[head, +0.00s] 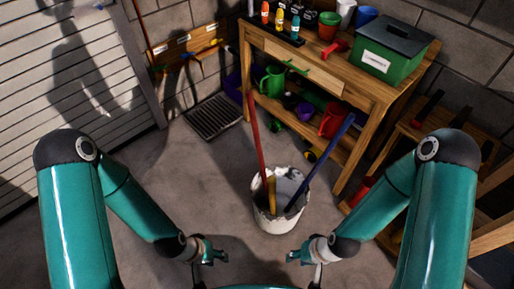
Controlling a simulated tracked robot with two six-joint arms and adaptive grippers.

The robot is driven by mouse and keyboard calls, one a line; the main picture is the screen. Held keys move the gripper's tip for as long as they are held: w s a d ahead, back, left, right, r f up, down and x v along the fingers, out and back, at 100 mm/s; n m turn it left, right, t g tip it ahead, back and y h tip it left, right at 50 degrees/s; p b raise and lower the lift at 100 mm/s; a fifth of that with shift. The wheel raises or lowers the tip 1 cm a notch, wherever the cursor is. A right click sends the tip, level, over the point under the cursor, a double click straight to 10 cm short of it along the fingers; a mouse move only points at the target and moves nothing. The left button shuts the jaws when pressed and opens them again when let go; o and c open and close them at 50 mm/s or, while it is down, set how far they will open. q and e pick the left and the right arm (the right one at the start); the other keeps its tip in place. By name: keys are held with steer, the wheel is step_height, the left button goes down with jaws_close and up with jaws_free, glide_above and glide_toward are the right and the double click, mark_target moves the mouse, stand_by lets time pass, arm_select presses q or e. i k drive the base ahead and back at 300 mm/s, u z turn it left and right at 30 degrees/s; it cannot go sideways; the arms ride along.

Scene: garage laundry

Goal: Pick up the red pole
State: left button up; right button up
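The red pole (256,135) stands tilted in a white bucket (280,215) on the concrete floor, its upper end leaning up and slightly left. A blue pole (322,160) and a shorter yellow stick (271,192) also stand in the bucket. The lower ends are hidden inside it. My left gripper (212,258) is low, left of and nearer than the bucket, apart from the red pole. My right gripper (302,258) is just in front of the bucket, to its lower right. Both gripper fingers are small and partly cut off, and I see nothing held.
A wooden workbench (375,92) stands behind the bucket, carrying a green box (390,55), bottles and pots, with watering cans on its shelf. A floor drain grate (213,117) lies back left. A wooden rack is at right. Open floor lies left of the bucket.

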mark_target(248, 93)
steer(key=u, duration=0.7)
steer(key=i, duration=0.2)
steer(key=z, duration=2.2)
steer(key=i, duration=0.2)
steer(key=u, duration=3.9)
